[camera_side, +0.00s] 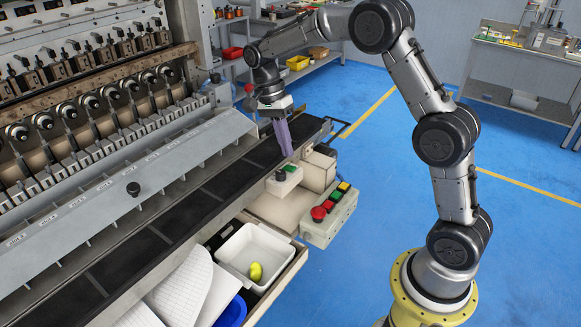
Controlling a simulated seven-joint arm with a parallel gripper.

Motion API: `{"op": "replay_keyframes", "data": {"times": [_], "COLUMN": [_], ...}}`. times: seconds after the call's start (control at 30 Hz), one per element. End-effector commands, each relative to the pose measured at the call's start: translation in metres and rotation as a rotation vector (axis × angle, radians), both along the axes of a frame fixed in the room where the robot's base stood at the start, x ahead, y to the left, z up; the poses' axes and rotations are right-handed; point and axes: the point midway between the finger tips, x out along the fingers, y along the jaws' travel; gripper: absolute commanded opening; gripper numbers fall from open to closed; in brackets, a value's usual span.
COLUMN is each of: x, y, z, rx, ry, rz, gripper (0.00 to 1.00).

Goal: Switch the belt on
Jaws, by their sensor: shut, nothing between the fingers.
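The belt (214,192) is a long dark strip that runs diagonally along the front of the winding machine. A small light box (286,183) with a green button (291,168) and a dark round knob (280,175) sits at the belt's near edge. A longer control box (326,225) in front has a red mushroom button (318,213) and smaller green, yellow and red buttons. My gripper (288,153), with purplish fingers pointing down, is shut and empty. In the picture it is just above the small box; I cannot tell whether it touches anything.
An open drawer (283,281) below the belt holds a white tray (228,245) with a yellow item (255,272). The winding machine (95,90) fills the left side. A shelf with red and yellow bins (298,63) stands behind. The blue floor right of the control box is clear.

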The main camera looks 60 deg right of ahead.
Motion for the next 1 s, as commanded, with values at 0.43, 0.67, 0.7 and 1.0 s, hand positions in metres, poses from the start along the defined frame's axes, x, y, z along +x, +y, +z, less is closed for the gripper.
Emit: {"op": "replay_keyframes", "data": {"times": [0.43, 0.67, 0.7, 1.0], "x": [0.0, 0.0, 0.0, -0.001], "y": [0.0, 0.0, 0.0, 0.005], "z": [0.033, 0.039, 0.039, 0.06], "rx": [0.0, 0.0, 0.0, -0.007], "ry": [-0.002, 0.0, 0.0, -0.05], "rz": [0.0, 0.0, 0.0, 0.012], "gripper": [0.0, 0.0, 0.0, 0.0]}}
